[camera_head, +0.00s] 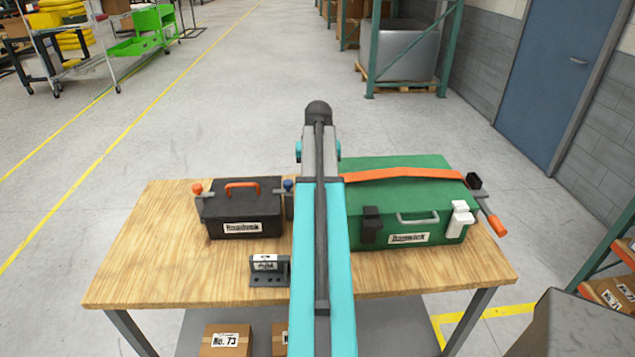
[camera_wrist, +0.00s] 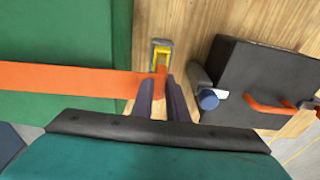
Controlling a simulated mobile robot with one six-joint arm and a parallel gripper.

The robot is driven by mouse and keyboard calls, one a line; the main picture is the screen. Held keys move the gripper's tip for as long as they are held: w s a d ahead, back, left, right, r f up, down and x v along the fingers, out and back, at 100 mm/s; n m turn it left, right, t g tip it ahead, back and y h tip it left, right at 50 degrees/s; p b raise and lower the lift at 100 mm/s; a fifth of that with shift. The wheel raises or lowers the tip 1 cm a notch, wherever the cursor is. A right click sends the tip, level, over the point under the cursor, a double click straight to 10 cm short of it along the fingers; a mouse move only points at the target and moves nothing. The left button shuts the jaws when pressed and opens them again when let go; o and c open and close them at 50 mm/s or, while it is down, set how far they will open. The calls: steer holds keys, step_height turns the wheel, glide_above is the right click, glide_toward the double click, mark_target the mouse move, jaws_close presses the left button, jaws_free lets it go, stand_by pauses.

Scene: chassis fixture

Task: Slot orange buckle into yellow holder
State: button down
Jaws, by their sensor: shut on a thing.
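In the wrist view, my gripper (camera_wrist: 161,85) is shut on the orange buckle (camera_wrist: 160,78), a small upright piece at the end of an orange strap (camera_wrist: 70,77). The yellow holder (camera_wrist: 161,43) is a small frame with a grey inside, on the wooden table just beyond the fingertips. The buckle's far end lies right at the near side of the holder; I cannot tell if they touch. In the head view the strap (camera_head: 405,174) runs across the green case, and my arm hides the gripper, buckle and holder.
The green case (camera_head: 430,222) stands right of my arm, with a ratchet handle (camera_head: 497,226) at its right edge. A black toolbox (camera_head: 242,222) with an orange handle stands to the left. A small dark bracket (camera_head: 268,278) sits at the front of the wooden table (camera_head: 150,262).

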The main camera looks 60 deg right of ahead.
steer(key=shift+f+b, duration=0.5)
steer(key=shift+f, duration=1.25)
steer(key=c, duration=1.7)
jaws_free()
steer(key=shift+o, duration=0.2)
steer(key=shift+r, duration=0.15)
step_height(320, 180, up, 13)
steer(key=s+a+p, duration=0.1)
steer(key=p, duration=0.8)
steer(key=shift+a+r, duration=0.15)
steer(key=shift+r, duration=0.05)
